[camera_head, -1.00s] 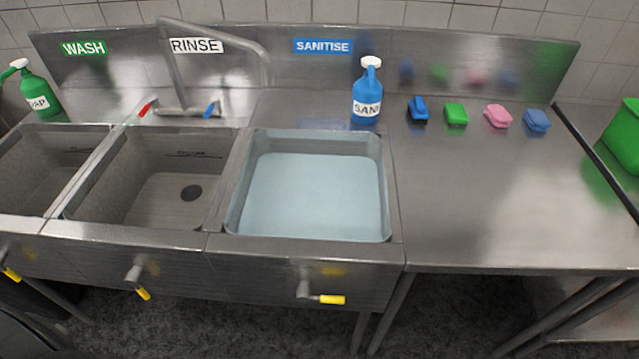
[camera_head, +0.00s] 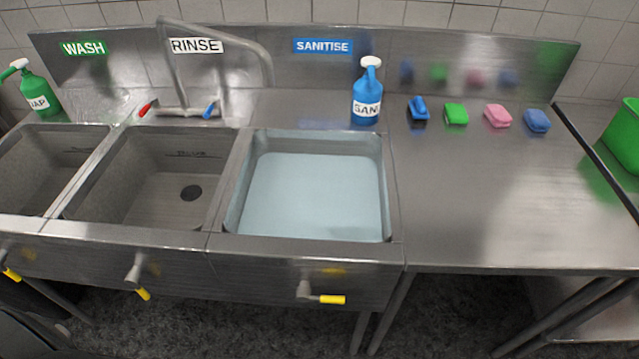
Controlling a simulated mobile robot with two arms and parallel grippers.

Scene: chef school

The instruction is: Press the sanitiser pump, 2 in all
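The sanitiser pump bottle (camera_head: 367,98) is blue with a white top (camera_head: 371,62) and a label whose readable part says "SANI". It stands upright on the steel ledge behind the right basin, below and right of the blue SANITISE sign (camera_head: 323,46). Neither of my grippers shows in the head view.
The sanitise basin (camera_head: 393,205) holds pale blue liquid. The rinse basin (camera_head: 140,215) looks empty, with a tap (camera_head: 183,108) behind it. A green soap bottle (camera_head: 38,92) stands far left. Brushes and sponges (camera_head: 497,116) line the back right; the worktop (camera_head: 480,200) before them is clear.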

